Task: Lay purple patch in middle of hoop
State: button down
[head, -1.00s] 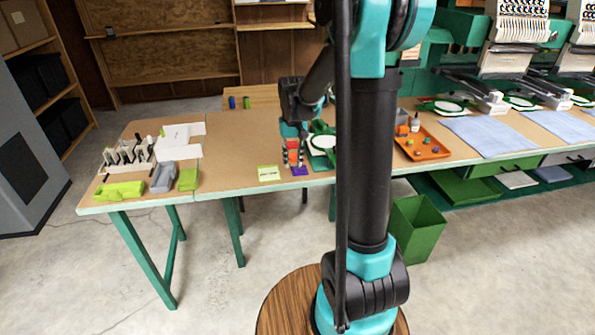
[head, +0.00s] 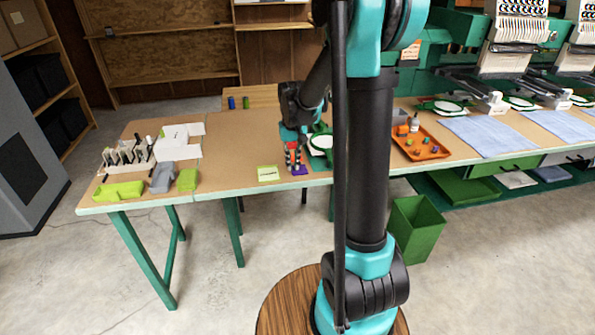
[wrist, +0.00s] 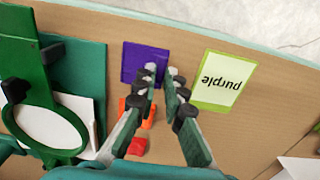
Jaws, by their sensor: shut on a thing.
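The purple patch (wrist: 145,58) is a flat square on the brown table near its front edge. It also shows in the head view (head: 299,169), just below my fingertips. My gripper (wrist: 163,76) points down with its fingers drawn together at the patch's edge and is shut on it; the exact contact is partly hidden by the fingertips. In the head view my gripper (head: 293,163) is low over the table. The green hoop (wrist: 45,112) with white cloth inside lies left of the patch in the wrist view; it also shows in the head view (head: 321,142), partly behind my arm.
A pale green card reading "purple" (wrist: 222,80) lies right of the patch. Orange (wrist: 133,103) and red (wrist: 137,146) pieces lie near my fingers. An orange tray (head: 420,145) with small items is farther right.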

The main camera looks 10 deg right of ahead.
aim_at(293, 168)
jog(key=shift+r, duration=2.4)
